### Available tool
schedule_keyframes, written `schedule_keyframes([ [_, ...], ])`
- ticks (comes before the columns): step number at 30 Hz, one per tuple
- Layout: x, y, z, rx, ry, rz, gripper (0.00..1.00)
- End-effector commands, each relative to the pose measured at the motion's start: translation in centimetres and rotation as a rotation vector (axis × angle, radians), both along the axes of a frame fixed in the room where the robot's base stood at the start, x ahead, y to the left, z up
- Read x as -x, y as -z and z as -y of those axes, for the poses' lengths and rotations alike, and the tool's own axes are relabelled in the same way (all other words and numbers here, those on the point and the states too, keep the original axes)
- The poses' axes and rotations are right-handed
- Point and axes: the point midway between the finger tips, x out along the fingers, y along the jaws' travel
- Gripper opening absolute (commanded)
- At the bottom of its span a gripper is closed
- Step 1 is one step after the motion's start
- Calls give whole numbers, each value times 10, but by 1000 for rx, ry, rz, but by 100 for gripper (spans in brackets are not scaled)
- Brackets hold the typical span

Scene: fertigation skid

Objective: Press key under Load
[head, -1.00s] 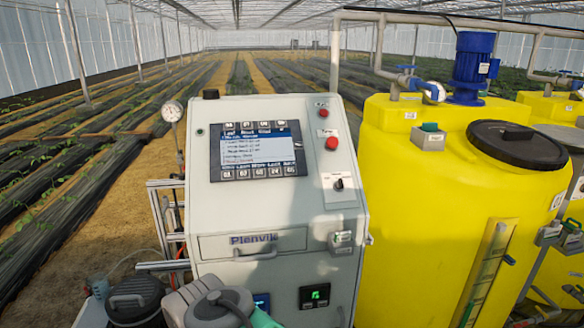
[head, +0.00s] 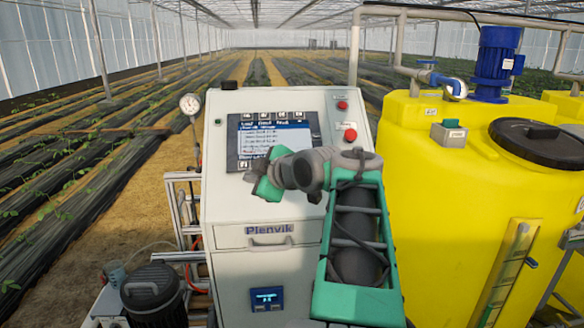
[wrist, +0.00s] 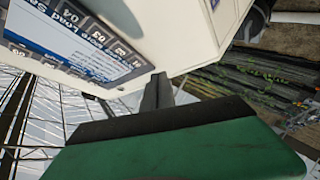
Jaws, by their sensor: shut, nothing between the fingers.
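The control panel's screen (head: 273,138) has a row of keys above and another along its lower edge. In the head view my arm covers most of the lower row, and its labels are too small or hidden to read. In the wrist view the tilted screen (wrist: 70,45) shows at upper left, with numbered keys along its edge and the word "Load" legible.
A red button (head: 350,135) and a smaller red one (head: 342,105) sit right of the screen. A drawer handle (head: 270,240) is below. A yellow tank (head: 450,200) stands close on the right. A gauge (head: 190,103) stands at the left.

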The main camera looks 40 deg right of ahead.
Motion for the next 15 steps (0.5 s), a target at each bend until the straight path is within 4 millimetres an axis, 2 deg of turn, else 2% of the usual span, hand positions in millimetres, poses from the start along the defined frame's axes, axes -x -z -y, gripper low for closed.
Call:
schedule_keyframes([
  [1,7,-15,33,80,-3,55,0],
  [3,19,-37,63,192,-25,123,0],
  [6,36,-60,92,317,-44,190,0],
  [9,46,-73,104,386,-54,223,0],
  [15,48,-76,106,404,-60,231,0],
])
